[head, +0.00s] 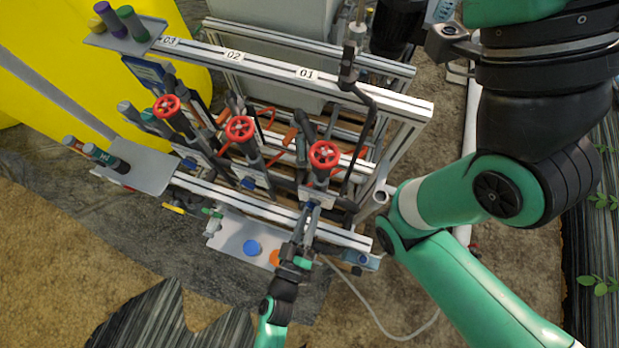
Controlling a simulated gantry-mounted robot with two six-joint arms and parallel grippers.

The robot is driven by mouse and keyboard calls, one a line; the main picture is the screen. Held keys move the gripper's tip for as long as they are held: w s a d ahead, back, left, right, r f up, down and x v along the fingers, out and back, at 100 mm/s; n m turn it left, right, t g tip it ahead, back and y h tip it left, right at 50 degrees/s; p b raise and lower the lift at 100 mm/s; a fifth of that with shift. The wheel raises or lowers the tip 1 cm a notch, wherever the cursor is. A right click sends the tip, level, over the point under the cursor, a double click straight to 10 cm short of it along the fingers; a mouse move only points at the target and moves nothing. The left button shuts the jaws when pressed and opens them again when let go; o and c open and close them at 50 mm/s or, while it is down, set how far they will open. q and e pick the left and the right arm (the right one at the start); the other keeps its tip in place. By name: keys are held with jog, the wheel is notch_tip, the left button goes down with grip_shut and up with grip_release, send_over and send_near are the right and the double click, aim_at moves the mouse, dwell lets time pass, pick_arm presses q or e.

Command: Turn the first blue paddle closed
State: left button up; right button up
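The first blue paddle (310,206) is a small blue piece low on the line marked 01, below the rightmost red handwheel (323,156). Much of it is hidden by my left gripper. My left gripper (308,214) reaches up from the bottom of the head view, with its fingertips at the paddle. Two grey fingers show, but I cannot tell whether they are shut on the paddle or only beside it. More blue pieces show low on line 02 (248,183) and line 03 (189,163). My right gripper is not in view.
An aluminium frame rail (265,62) carries the labels 01, 02 and 03. Two more red handwheels (240,129) (167,106) stand to the left. A lower rail (270,213) and a pale plate with blue and orange discs (240,240) lie close to my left gripper.

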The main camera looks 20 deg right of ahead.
pick_arm(q)
grip_shut()
jog(key=shift+m, duration=0.3)
jog(key=m, duration=0.2)
jog(key=shift+m+p, duration=0.35)
jog(key=shift+m, duration=2.25)
jog(key=shift+o, duration=1.6)
grip_release()
